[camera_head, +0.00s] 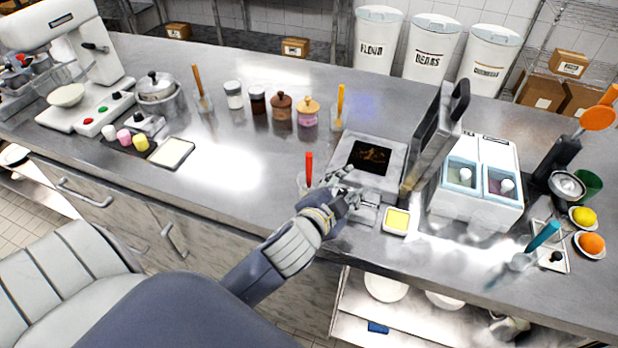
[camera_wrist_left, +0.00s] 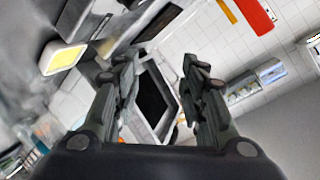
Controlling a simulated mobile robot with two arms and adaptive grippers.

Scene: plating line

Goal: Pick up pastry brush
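Several brush-like tools with coloured handles stand upright in clear holders; I cannot tell for sure which is the pastry brush. A red handle (camera_head: 309,168) is closest to my left gripper, just left of it, and shows in the left wrist view (camera_wrist_left: 253,14). A yellow handle (camera_head: 340,100) and an orange-brown handle (camera_head: 196,79) stand farther back. A teal handle (camera_head: 544,236) leans at the right front. My left gripper (camera_head: 346,192) is over the front of the counter; in its wrist view (camera_wrist_left: 160,66) the fingers are apart with nothing between them. My right gripper is not seen.
A press with a dark plate (camera_head: 370,157) and raised lid (camera_head: 437,135) is beyond the gripper. A small yellow-filled dish (camera_head: 396,221) is to its right. A white two-bin unit (camera_head: 478,207) stands farther right. The left-middle counter (camera_head: 240,165) is clear.

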